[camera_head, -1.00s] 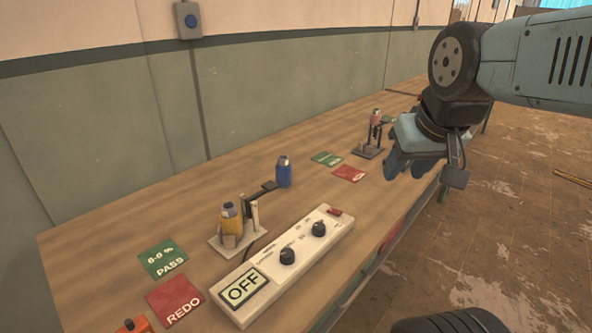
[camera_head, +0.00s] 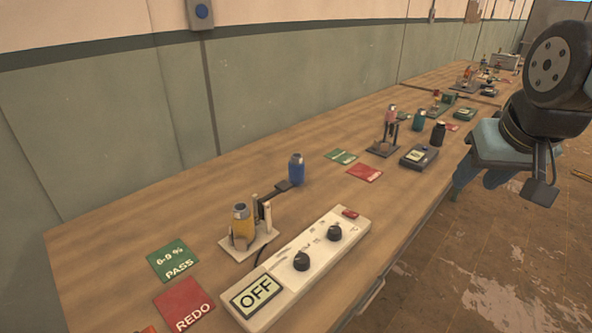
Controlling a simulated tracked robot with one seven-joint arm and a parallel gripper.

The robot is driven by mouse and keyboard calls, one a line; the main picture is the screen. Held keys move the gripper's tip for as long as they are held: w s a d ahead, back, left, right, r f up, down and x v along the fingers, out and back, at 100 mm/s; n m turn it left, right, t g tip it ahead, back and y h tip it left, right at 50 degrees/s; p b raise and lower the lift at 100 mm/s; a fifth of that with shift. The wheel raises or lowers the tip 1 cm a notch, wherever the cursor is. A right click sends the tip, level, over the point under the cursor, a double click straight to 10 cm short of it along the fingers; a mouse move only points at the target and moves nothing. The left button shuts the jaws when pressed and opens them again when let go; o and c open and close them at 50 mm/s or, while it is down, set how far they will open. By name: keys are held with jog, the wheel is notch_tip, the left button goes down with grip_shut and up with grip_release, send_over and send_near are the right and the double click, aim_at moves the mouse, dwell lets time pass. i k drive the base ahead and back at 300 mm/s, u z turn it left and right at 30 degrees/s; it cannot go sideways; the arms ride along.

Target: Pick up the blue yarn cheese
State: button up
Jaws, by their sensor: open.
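The blue yarn cheese (camera_head: 296,170) is a small upright blue cylinder with a grey top. It stands on the wooden bench, at the end of a dark arm on a small stand. My gripper (camera_head: 480,184) is at the right of the view, over the bench's front edge and well apart from the blue cheese. Its jaws are open, and nothing shows between them.
A white control box (camera_head: 318,254) marked OFF lies in front. Green (camera_head: 172,260) and red (camera_head: 184,303) cards lie left. A pink-topped stand (camera_head: 390,130) and a dark scale (camera_head: 419,156) stand farther right.

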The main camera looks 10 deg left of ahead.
aim_at(296, 166)
jog(key=u, duration=0.1)
jog(key=k, duration=0.95)
jog(key=u, duration=0.5)
jog(key=i, duration=1)
jog(key=z, duration=0.05)
